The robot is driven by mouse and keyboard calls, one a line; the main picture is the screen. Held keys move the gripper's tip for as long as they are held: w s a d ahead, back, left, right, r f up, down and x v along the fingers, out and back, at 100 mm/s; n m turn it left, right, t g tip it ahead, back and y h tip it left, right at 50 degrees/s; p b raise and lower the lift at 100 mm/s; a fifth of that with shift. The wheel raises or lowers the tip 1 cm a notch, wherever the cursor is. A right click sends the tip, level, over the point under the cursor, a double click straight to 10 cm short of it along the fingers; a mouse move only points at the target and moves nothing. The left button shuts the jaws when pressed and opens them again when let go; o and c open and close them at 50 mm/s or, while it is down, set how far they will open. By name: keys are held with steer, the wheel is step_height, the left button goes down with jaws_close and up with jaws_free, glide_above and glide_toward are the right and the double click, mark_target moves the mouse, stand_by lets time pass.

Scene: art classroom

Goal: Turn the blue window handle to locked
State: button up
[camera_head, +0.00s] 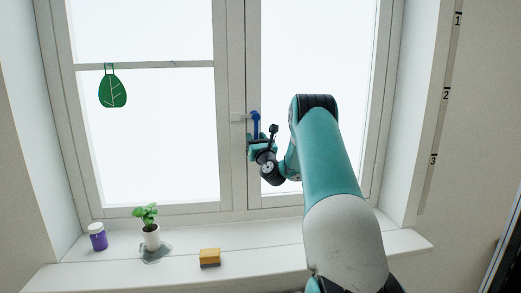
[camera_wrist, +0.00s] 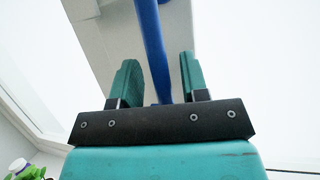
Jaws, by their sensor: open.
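The blue window handle (camera_head: 256,122) is on the middle frame of the window, beside a white fitting, and hangs downward. My gripper (camera_head: 257,141) is at the lower end of the handle, and it hides that end in the head view. In the wrist view the handle (camera_wrist: 152,45) runs between the two teal fingers of my open gripper (camera_wrist: 158,75). The fingers stand on either side of it with gaps visible; I cannot see contact.
The white sill (camera_head: 110,272) below holds a purple jar (camera_head: 97,237), a potted plant (camera_head: 150,234) and a yellow sponge (camera_head: 210,257). The right window reveal (camera_head: 413,100) is clear.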

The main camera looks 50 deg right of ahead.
steer(key=b+v, duration=1.7)
steer(key=b, duration=0.2)
